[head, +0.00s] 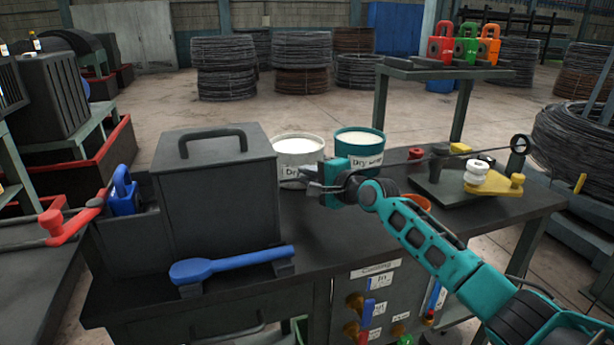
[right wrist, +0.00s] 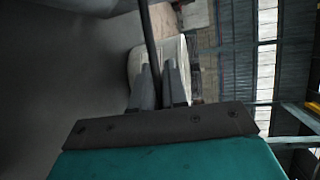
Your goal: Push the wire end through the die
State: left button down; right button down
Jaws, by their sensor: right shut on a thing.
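My right gripper (head: 314,187) reaches in from the right over the workbench, in front of the white pail. In the right wrist view its fingers (right wrist: 162,88) close around a thin dark wire (right wrist: 151,40). In the head view a stretch of the wire (head: 460,152) runs from a ring guide (head: 521,144) at the right toward the gripper. The wire's end is not clear. A grey box with a handle (head: 215,195) stands left of the gripper. A blue block with a loop handle (head: 123,193) sits left of that box. I cannot make out the die opening. My left gripper is not in view.
A white pail (head: 297,146) and a teal pail (head: 360,140) stand behind the gripper. A blue spoon-shaped tool (head: 232,265) lies along the front edge of the workbench (head: 300,262). Red, green and orange looped blocks (head: 466,46) stand on a rear stand.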

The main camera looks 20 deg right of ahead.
jog(key=shift+a+f, duration=0.1)
jog(key=shift+a, duration=0.15)
jog(key=c, duration=1.2)
grip_release()
jog(key=shift+c, duration=0.2)
jog(key=shift+s+d, duration=0.1)
jog(key=shift+s+d, duration=0.15)
jog(key=shift+s, duration=0.1)
jog(key=p+v, duration=0.1)
jog(key=v, duration=1.1)
jog(key=shift+r+p, duration=0.25)
jog(key=shift+p, duration=0.05)
